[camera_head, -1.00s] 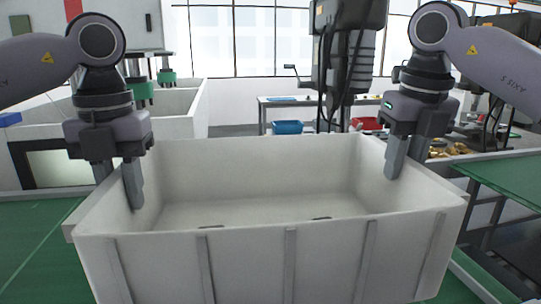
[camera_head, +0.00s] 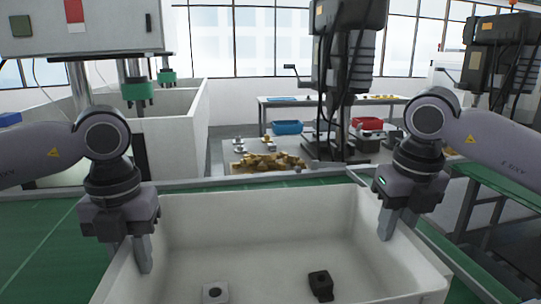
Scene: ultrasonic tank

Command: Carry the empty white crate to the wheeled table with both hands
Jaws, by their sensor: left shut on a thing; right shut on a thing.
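The white crate (camera_head: 260,210) is at the bottom centre, its near wall cut off by the lower edge. My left gripper (camera_head: 133,255) is shut on the crate's left wall, one finger visible inside. My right gripper (camera_head: 395,222) is shut on the right wall, also with a finger inside. The crate's underside is hidden, so I cannot tell whether it touches anything below. No wheels show on any table.
A green surface (camera_head: 40,240) spans the left and runs behind the crate. A green-topped table (camera_head: 505,178) stands at right. Beyond are a bench with brass-coloured parts (camera_head: 268,163), a blue bin (camera_head: 287,128), a red bin (camera_head: 367,124) and a white-walled tank (camera_head: 180,108) at left.

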